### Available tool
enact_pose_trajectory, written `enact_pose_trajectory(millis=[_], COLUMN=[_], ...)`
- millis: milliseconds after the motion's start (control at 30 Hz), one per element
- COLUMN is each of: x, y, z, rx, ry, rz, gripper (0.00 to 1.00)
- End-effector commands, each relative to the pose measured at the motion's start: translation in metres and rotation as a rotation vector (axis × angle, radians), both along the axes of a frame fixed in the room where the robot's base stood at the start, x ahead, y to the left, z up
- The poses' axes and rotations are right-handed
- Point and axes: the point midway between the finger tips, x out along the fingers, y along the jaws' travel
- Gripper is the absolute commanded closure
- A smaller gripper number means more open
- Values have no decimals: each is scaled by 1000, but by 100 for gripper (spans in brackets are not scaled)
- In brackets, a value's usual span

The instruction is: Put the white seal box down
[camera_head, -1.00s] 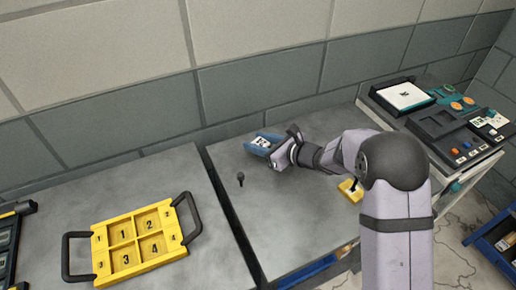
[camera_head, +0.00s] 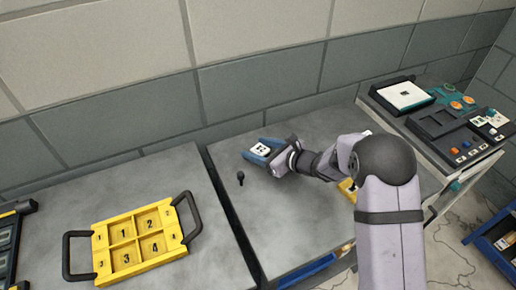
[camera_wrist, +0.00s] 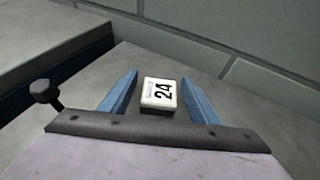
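The white seal box (camera_wrist: 160,91) is a small block with a white top marked 24 and a dark lower side. It appears to rest on the grey bench top (camera_head: 290,225), between my gripper's fingers. My gripper (camera_wrist: 159,95) has two blue fingers, one on each side of the box, with a narrow gap showing on both sides. It is open. In the head view, the box (camera_head: 261,149) shows between the blue fingers near the back of the bench.
A dark knob (camera_head: 240,178) stands on the bench, left of my gripper. A yellow numbered tray (camera_head: 110,278) with black handles lies on the left bench. A small yellow item (camera_head: 347,189) is partly behind my arm. Dark trays (camera_head: 440,130) stand at right. The wall is close behind.

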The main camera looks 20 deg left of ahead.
Motion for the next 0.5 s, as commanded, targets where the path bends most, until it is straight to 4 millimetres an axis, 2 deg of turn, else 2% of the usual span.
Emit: enact_pose_trajectory(millis=[233,500], x=[0,-12], y=[-1,-32], z=[4,16], rx=[0,0], ry=[0,-1], rz=[0,-3], gripper=[44,44])
